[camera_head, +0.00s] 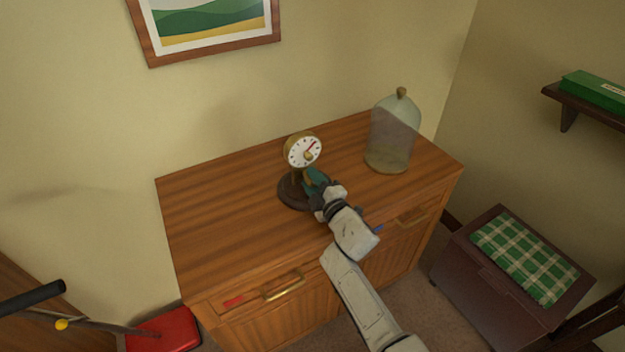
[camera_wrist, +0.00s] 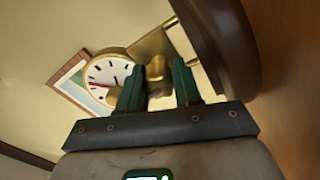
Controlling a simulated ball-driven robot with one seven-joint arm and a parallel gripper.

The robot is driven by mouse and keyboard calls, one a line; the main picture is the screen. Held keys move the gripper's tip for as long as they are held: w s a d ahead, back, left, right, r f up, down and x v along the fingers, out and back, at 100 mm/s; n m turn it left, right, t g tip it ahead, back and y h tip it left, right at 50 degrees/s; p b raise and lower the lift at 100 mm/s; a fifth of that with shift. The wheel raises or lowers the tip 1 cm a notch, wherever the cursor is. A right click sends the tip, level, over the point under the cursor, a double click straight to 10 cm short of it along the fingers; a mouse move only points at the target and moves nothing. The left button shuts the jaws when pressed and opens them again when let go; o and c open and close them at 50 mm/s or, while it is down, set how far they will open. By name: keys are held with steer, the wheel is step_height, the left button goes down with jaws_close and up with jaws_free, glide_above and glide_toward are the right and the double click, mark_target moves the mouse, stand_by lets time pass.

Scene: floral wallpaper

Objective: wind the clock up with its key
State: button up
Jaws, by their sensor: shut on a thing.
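The clock (camera_head: 301,149) has a white dial with a red hand and a brass case, and it stands upright on a round dark wooden base (camera_head: 289,192) on the cabinet top. Its dial (camera_wrist: 101,72) also shows in the wrist view. My gripper (camera_head: 316,182) is in front of the clock, below the dial. In the wrist view its two green fingers (camera_wrist: 158,84) are on either side of a brass piece, which looks like the key (camera_wrist: 155,69), and are shut on it. The fingers partly hide the key and the clock's stand.
A glass dome (camera_head: 391,137) stands on the wooden cabinet (camera_head: 215,215) right of the clock. The cabinet top is clear to the left. A chest with a green plaid cushion (camera_head: 524,257) is at right, below a shelf with a green box (camera_head: 597,90). A red object (camera_head: 165,330) lies low at left.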

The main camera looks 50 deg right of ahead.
steer(key=shift+f, duration=0.15)
stand_by(0.3)
steer(key=o, duration=1)
steer(key=shift+o, duration=0.2)
